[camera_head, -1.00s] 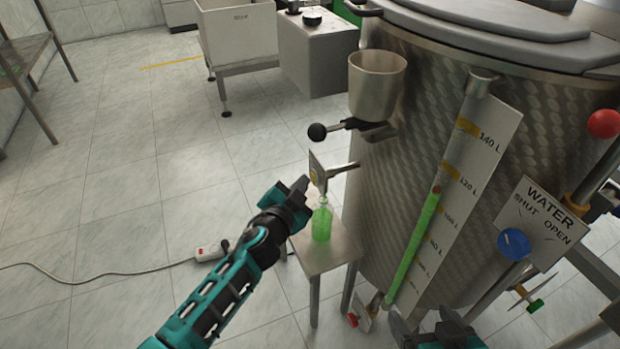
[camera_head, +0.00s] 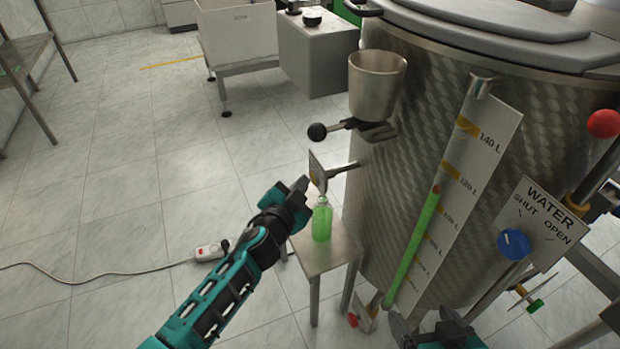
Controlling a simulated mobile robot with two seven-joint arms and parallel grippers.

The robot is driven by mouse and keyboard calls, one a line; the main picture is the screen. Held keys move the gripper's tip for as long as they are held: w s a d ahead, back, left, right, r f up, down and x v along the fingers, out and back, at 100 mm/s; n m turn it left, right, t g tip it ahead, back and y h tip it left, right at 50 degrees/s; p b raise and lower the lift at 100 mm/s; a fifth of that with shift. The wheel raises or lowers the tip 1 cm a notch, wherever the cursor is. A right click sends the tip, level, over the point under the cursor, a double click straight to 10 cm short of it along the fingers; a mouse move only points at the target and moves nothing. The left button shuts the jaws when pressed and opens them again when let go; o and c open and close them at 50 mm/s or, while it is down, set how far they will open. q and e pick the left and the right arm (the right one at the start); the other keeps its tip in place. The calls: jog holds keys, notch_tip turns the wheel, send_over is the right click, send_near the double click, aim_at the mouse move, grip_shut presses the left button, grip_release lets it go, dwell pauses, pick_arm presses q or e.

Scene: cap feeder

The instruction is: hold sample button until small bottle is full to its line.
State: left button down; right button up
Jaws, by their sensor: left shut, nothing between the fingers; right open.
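The small bottle (camera_head: 322,221) stands upright on a small metal stand (camera_head: 336,251), under a spout (camera_head: 340,171) on the tank. It holds green liquid; its line is too small to make out. A small plate with a yellow mark (camera_head: 317,172) sits at the spout's end; the sample button there is largely hidden. My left gripper (camera_head: 303,186) is shut and empty, its tip at or very near this plate, left of and above the bottle. I cannot tell whether it touches the button. My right gripper (camera_head: 436,337) is open and empty at the bottom edge, in front of the tank.
The large metal tank (camera_head: 400,170) fills the right side, with a level gauge (camera_head: 415,245), a metal cup (camera_head: 377,84), a black-knobbed lever (camera_head: 318,132) and a blue water knob (camera_head: 513,244). A power strip (camera_head: 212,251) and cable lie on the floor at left.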

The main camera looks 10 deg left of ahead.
dwell(0.6)
pick_arm(q)
jog(key=shift+s+a, duration=0.5)
jog(key=shift+a, duration=0.25)
jog(key=s+a, duration=0.1)
jog(key=s+a+p, duration=0.1)
jog(key=a, duration=0.2)
jog(key=shift+s+a+p, duration=0.1)
jog(key=shift+s+p, duration=0.2)
jog(key=shift+s, duration=0.1)
dwell(0.3)
